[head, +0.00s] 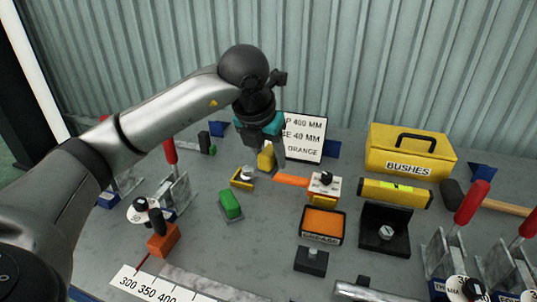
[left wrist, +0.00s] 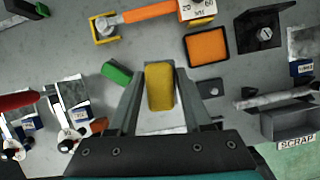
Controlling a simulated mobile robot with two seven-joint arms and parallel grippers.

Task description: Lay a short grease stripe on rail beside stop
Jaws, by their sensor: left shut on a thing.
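My left gripper (head: 266,150) is shut on a yellow block (head: 266,158), held above the bench; the block also shows between the fingers in the left wrist view (left wrist: 160,86). Its underside is hidden. The grease tray (head: 304,238), black-rimmed with an orange filling, sits to the right of the gripper and nearer the front. A metal rail (head: 205,282) with a white scale (head: 150,290) lies at the front left. An orange block (head: 163,240) with a black knob, apparently the stop, stands at the scale's left end. My right gripper is not in view.
A green block (head: 230,205) lies between gripper and rail. An orange-handled tool (head: 292,180) lies behind the tray. Red-handled clamps (head: 467,205) stand at right and left. A yellow BUSHES box (head: 410,160) and a sign (head: 302,140) stand at the back.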

